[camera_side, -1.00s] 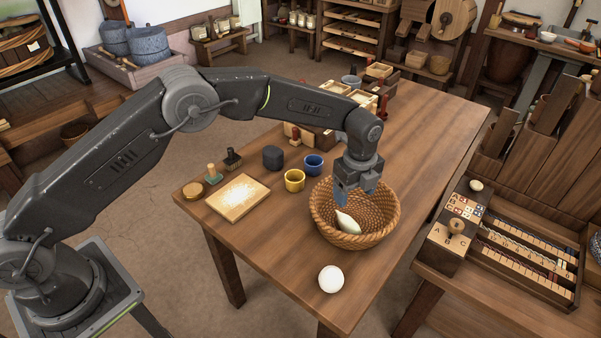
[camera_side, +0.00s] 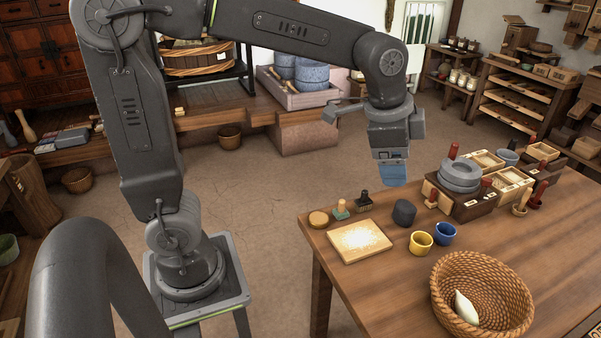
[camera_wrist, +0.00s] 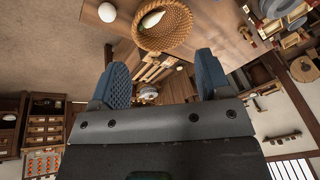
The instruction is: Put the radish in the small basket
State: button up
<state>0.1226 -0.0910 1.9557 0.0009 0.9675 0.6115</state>
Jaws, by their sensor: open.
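The white radish (camera_side: 466,308) lies inside the woven basket (camera_side: 508,284) at the front right of the side view, leaning along its inner wall. The radish (camera_wrist: 152,19) and basket (camera_wrist: 167,42) also show at the top of the wrist view. My gripper (camera_side: 393,173) is raised in the side view, up and left of the basket and well apart from it. Its blue fingers (camera_wrist: 163,80) are spread with nothing between them in the wrist view.
A yellow cup (camera_side: 420,243), a blue cup (camera_side: 444,234), a dark pot (camera_side: 404,212) and a pale board (camera_side: 359,240) stand on the wooden table (camera_side: 385,295). Grey stone rings (camera_side: 460,173) and small trays stand farther back. A white round object (camera_wrist: 107,12) shows in the wrist view.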

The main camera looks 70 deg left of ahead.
jog(key=s+a+f+n+t, duration=0.1)
jog(key=s+a+n, duration=0.1)
jog(key=s+n, duration=0.2)
jog(key=s+a+f+n+t, duration=0.1)
jog(key=s+n, duration=0.3)
jog(key=s, duration=0.7)
jog(key=shift+s+a, duration=0.2)
jog(key=shift+a, duration=0.55)
